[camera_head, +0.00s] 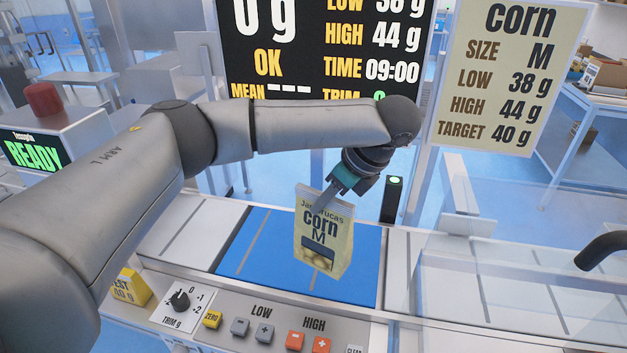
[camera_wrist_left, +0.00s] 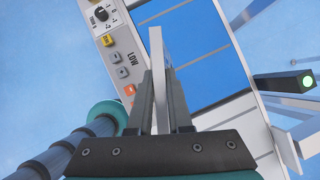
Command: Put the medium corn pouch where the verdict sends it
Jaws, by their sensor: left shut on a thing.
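The pale yellow corn pouch (camera_head: 322,255), marked "corn M", is upright, slightly tilted, in front of the blue weighing section (camera_head: 262,258). I cannot tell whether its base touches the blue surface. My left gripper (camera_head: 328,194) is shut on the pouch's top edge. In the left wrist view the pouch (camera_wrist_left: 158,60) is a thin edge-on strip between the fingers (camera_wrist_left: 160,95). The dark display (camera_head: 280,45) reads 0 g, OK, high 44 g, time 09:00. The sign (camera_head: 510,80) reads corn, size M, low 38 g, high 44 g, target 40 g. My right gripper is out of view.
A control panel (camera_head: 275,335) with a trim dial and buttons runs along the front. A green-lit post (camera_head: 391,199) stands behind the belt. Clear panels (camera_head: 540,230) cover the right side. A box reading READY (camera_head: 33,150) bears a red cylinder (camera_head: 42,99). A yellow block (camera_head: 132,287) lies front left.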

